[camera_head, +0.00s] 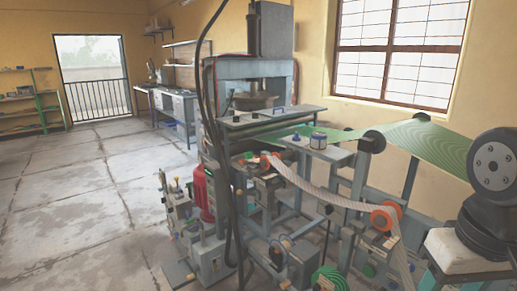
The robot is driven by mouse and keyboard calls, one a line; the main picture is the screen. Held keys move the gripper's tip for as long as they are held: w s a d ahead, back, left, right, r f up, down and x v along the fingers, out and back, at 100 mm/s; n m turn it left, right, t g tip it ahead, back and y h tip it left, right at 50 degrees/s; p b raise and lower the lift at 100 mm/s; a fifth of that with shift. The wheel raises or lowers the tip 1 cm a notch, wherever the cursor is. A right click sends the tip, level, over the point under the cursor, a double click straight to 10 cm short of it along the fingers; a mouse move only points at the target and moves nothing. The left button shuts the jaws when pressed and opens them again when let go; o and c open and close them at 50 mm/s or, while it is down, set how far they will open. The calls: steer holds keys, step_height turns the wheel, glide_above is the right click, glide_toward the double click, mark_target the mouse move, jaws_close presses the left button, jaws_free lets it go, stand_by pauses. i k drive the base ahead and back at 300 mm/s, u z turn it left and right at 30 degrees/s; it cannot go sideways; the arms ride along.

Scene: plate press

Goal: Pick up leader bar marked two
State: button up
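No bar with a readable "two" shows in the camera_head view. A flat grey plate with small dark knobs (258,120) lies across the front of the press (272,75); I cannot tell whether it includes a leader bar. Parts of the machine below are small and cluttered, so a bar among them cannot be made out. My gripper is not in view.
A green web (400,140) runs from the press over rollers to the right. A pale strip (320,192) slopes below it past orange-hubbed rollers. A red cylinder (201,192) stands beside the machine. The floor (90,195) at left is clear.

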mark_target(248, 155)
steer(key=u, duration=0.85)
steer(key=i, duration=0.75)
steer(key=u, duration=0.9)
steer(key=i, duration=1.55)
steer(key=z, duration=1.2)
steer(key=i, duration=0.5)
steer(key=z, duration=0.5)
